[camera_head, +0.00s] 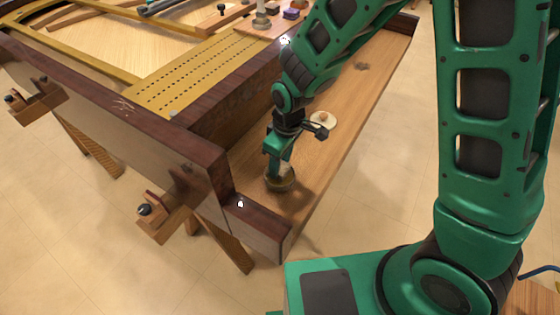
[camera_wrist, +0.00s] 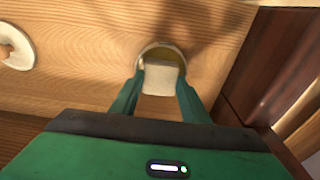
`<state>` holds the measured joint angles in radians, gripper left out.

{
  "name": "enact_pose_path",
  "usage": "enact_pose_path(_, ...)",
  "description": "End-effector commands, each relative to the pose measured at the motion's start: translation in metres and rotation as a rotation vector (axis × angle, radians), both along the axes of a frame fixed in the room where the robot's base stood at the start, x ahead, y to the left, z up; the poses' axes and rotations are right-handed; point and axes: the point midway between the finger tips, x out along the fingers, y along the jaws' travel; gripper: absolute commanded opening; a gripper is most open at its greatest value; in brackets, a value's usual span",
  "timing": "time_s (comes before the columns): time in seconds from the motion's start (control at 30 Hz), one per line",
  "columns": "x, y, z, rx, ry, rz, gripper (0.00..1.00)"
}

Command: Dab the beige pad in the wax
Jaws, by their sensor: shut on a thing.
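My gripper (camera_wrist: 160,95) is shut on the beige pad (camera_wrist: 161,77), which shows as a pale block between the two green fingers in the wrist view. The pad is over or inside a round tin (camera_head: 281,182) on the wooden key bed (camera_head: 340,150). The tin's pale rim also shows in the wrist view (camera_wrist: 160,46), around the far side of the pad. The wax inside the tin is mostly hidden; a yellowish strip shows by the rim. I cannot tell whether the pad touches it.
A dark wooden cheek block (camera_head: 258,226) stands close at the near end. The yellow drilled plate (camera_head: 200,80) and tools lie to the left and back.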

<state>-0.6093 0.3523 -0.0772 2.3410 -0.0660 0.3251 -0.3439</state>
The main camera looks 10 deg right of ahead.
Motion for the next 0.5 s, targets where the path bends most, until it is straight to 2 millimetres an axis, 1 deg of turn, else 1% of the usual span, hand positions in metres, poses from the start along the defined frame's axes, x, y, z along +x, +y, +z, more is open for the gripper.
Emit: enact_pose_path(0.5,-0.0001,0.0004,-0.0056,0.0,0.0,0.001,0.24)
